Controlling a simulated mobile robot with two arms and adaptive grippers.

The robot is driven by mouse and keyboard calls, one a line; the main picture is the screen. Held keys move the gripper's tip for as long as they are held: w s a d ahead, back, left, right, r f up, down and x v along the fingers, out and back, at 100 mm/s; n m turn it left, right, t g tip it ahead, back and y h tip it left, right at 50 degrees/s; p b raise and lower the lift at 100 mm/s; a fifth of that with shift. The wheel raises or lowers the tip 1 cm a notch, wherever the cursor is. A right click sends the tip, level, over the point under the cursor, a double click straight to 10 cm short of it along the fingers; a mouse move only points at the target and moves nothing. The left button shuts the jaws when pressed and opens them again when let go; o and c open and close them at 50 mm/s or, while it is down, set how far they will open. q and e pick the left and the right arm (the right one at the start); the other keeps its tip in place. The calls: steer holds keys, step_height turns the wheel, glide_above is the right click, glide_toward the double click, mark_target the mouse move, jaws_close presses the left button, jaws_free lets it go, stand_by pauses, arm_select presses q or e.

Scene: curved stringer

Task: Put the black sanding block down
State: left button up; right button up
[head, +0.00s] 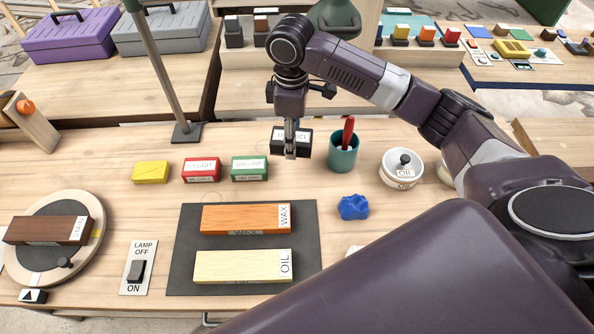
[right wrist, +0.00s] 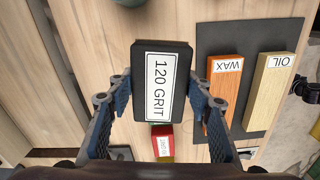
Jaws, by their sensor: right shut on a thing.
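The black sanding block (head: 304,140) is in the row's right end in the head view, left of the teal cup. In the right wrist view the block (right wrist: 158,85) shows its white "120 GRIT" label face on. My right gripper (head: 290,150) reaches down over it and is shut on it, with one finger on each side; the fingers (right wrist: 158,98) also frame it in the right wrist view. I cannot tell whether the block touches the bench or hangs just above it. My left gripper is not in view.
Green (head: 249,169), red (head: 201,169) and yellow (head: 151,171) blocks stand to the left. The teal cup (head: 343,155) and OIL tin (head: 401,169) are to the right, a blue lump (head: 353,207) in front. A dark mat (head: 187,240) holds WAX and OIL boards.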

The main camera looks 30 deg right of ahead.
steer(key=d+f, duration=0.1)
steer(key=d+f+n, duration=0.1)
steer(key=f, duration=0.1)
steer(key=shift+w+n, duration=0.3)
steer(key=shift+w, duration=0.1)
glide_above(298, 171)
step_height(298, 171, down, 5)
steer(key=shift+f+p, duration=0.1)
steer(key=shift+p, duration=0.35)
step_height(298, 171, down, 4)
steer(key=shift+r+p, duration=0.25)
steer(key=shift+p, duration=0.05)
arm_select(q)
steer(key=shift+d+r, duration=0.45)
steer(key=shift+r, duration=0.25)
arm_select(e)
steer(key=shift+f, duration=0.35)
steer(key=shift+f, duration=0.15)
steer(key=o, duration=1)
